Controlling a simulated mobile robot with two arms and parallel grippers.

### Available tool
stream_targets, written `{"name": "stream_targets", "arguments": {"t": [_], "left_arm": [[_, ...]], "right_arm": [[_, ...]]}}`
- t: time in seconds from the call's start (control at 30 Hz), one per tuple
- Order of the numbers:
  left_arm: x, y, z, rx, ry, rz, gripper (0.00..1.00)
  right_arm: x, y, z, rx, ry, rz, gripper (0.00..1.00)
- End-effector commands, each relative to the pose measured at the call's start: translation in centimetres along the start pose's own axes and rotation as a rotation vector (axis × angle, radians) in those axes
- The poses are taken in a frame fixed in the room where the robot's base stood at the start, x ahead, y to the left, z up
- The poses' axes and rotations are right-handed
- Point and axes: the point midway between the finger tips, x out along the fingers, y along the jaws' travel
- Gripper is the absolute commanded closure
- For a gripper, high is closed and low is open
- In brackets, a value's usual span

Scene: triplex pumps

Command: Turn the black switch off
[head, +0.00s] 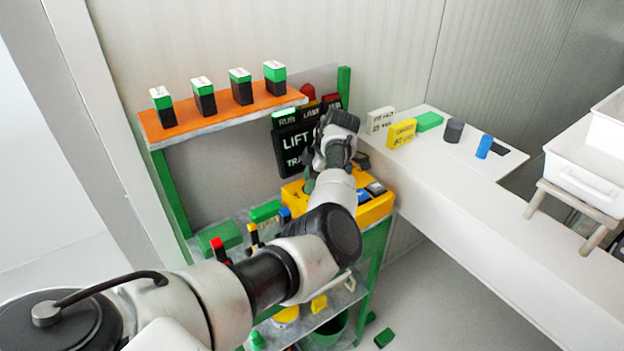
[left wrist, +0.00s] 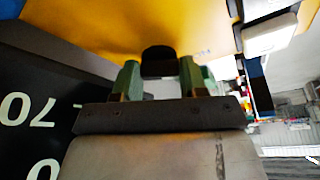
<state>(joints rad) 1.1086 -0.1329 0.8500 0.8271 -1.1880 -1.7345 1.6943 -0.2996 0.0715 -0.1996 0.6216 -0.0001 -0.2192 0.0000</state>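The yellow control box (head: 376,212) stands on the green-framed bench, partly hidden by my left arm. In the left wrist view its yellow face (left wrist: 105,22) fills the top, with the black switch (left wrist: 158,54) standing out from it. My left gripper (left wrist: 160,78) is open, its two green fingers on either side of the switch's line. The switch shows just beyond and between the fingertips; I cannot tell whether they touch it. In the head view my left gripper (head: 311,183) is at the box's back left, and the switch is hidden there. My right gripper is not in view.
A black LIFT TRAIN sign (head: 291,147) stands close behind my left gripper. An orange shelf (head: 225,117) holds several green-topped black blocks. A white counter (head: 480,205) at right carries loose blocks and white bins (head: 590,165). Small parts sit on the bench.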

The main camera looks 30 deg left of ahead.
Motion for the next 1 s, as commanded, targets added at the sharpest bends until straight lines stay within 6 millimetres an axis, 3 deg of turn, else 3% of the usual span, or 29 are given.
{"name": "stream_targets", "arguments": {"t": [0.03,0.13,0.47,1.0], "left_arm": [[0.0,0.0,0.0,0.000,0.000,0.001,0.68],[-0.1,0.0,0.0,0.000,0.000,0.001,0.81],[-0.3,0.0,-0.1,0.050,0.002,0.023,0.81],[-0.6,-0.3,-0.4,0.453,0.004,0.189,0.81]], "right_arm": [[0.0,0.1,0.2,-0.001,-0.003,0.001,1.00],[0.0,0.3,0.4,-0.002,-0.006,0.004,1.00],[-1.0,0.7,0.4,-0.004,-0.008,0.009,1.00],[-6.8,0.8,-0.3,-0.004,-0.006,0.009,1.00]]}}
